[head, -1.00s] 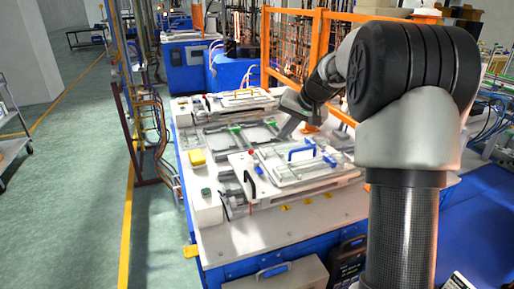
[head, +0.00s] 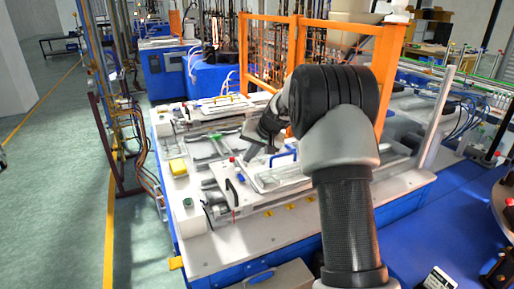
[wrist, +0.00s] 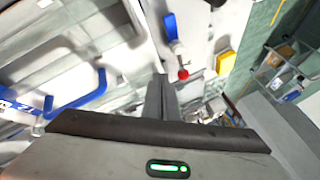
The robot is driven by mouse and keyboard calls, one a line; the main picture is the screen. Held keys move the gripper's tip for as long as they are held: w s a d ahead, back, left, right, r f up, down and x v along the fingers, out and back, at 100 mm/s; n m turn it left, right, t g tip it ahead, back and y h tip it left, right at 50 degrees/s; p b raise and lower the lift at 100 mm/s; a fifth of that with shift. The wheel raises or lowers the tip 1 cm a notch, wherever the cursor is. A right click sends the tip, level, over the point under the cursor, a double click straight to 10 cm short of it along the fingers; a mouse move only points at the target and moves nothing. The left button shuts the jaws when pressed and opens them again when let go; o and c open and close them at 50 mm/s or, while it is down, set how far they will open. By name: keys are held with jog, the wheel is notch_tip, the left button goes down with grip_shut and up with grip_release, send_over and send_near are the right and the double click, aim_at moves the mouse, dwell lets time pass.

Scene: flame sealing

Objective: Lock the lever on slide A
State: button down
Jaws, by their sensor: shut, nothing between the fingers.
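The near slide fixture on the bench carries a white plate (head: 270,180) with a blue U-shaped handle (head: 285,154), also seen in the wrist view (wrist: 88,92). A red knob (wrist: 183,73) and a small blue grip (wrist: 170,27) lie ahead of my fingers in the wrist view. The red knob also shows in the head view (head: 232,159). I cannot tell which slide is A or whether its lever is locked. My gripper (wrist: 160,88) is shut and empty, above the near fixture beside the blue handle. A gap to the knob is not clear.
A second fixture (head: 220,105) sits behind. A yellow box (head: 178,167) and a green button (head: 188,203) are at the bench's left edge. An orange fence (head: 300,50) stands behind, and a grey post (head: 435,120) on the right. The floor (head: 60,200) at left is open.

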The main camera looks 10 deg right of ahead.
jog(key=shift+w+a+f, duration=0.1)
jog(key=shift+w+a, duration=0.15)
jog(key=shift+a, duration=0.4)
jog(key=shift+w+a+f, duration=0.1)
jog(key=shift+w+a, duration=0.1)
jog(key=shift+a, duration=0.4)
